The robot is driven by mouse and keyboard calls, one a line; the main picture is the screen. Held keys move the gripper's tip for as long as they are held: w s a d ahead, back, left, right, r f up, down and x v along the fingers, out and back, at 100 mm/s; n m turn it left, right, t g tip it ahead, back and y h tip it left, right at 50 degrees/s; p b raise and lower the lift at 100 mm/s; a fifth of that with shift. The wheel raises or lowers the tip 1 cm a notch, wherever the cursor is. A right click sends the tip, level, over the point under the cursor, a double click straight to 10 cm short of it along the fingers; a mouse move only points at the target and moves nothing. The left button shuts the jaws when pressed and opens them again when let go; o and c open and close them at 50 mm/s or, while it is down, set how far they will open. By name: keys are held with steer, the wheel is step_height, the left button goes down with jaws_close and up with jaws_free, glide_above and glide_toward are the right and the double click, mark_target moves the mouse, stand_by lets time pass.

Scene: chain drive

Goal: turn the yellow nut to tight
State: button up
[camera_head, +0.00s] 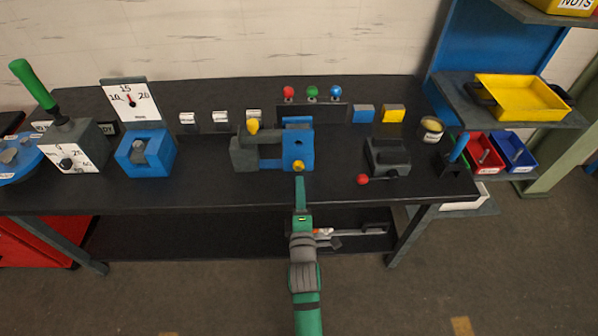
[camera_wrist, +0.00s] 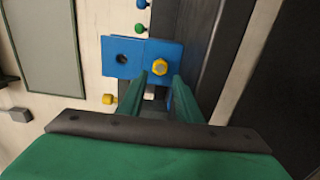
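The yellow nut (camera_head: 298,166) sits on the front face of a blue bracket (camera_head: 306,143) on the bench. In the wrist view the nut (camera_wrist: 160,67) is a yellow hexagon with a grey centre, on the blue plate (camera_wrist: 128,45) beside a dark hole. My green gripper (camera_head: 299,181) reaches up from the front, its tips just short of or at the nut. In the wrist view my gripper (camera_wrist: 168,80) has its two fingers apart, with the nut just beyond their tips, nearer the left finger. I cannot tell whether a finger touches it. Nothing shows between the fingers.
A grey vise-like block (camera_head: 243,155) with a yellow knob stands left of the bracket. The bench front (camera_head: 215,190) is bare.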

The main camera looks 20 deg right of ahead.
mark_target(299, 168)
steer(key=shift+x, duration=3.55)
steer(key=shift+a, duration=0.1)
steer(key=shift+c, duration=0.7)
steer(key=c, duration=0.6)
